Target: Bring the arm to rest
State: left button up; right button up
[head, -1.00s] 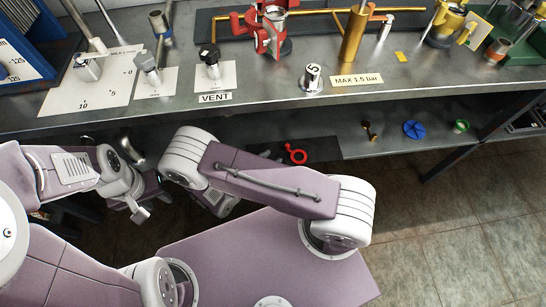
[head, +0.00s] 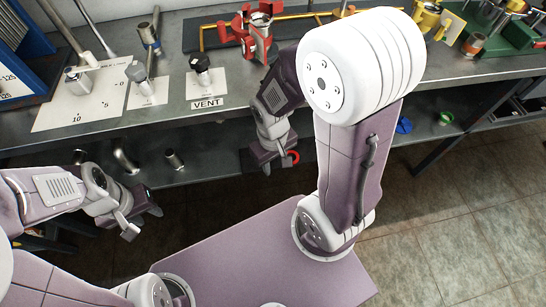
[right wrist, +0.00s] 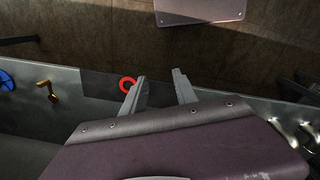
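My right arm is bent, with its big white elbow (head: 362,65) raised in front of the bench in the head view. Its forearm hangs down behind the elbow, and my right gripper (head: 270,162) points down by the lower shelf. In the right wrist view the right gripper (right wrist: 160,86) has its two fingers apart with nothing between them. My left gripper (head: 148,203) is low at the left, in front of the lower shelf. Its fingers are small and dark, so I cannot tell whether it is open, and I see nothing held.
The steel bench (head: 190,110) runs across the back, with a VENT label (head: 207,103) and a red clamp (head: 258,38). On the lower shelf, a red ring (right wrist: 127,84) lies near my right gripper. A brass piece (right wrist: 47,90) and a blue wheel (right wrist: 6,81) lie farther off. Tiled floor (head: 450,230) is clear at right.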

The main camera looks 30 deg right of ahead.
jog(key=shift+w+d+r+m+t+y, duration=0.15)
jog(key=shift+w+r+m+t, duration=0.1)
jog(key=shift+r+m, duration=0.15)
jog(key=shift+w+a+r+m+t+y, duration=0.15)
jog(key=shift+w+r+m+t, duration=0.1)
jog(key=shift+m, duration=0.25)
jog(key=shift+d+r, duration=0.1)
notch_tip(320, 180, up, 22)
jog(key=p, duration=2.2)
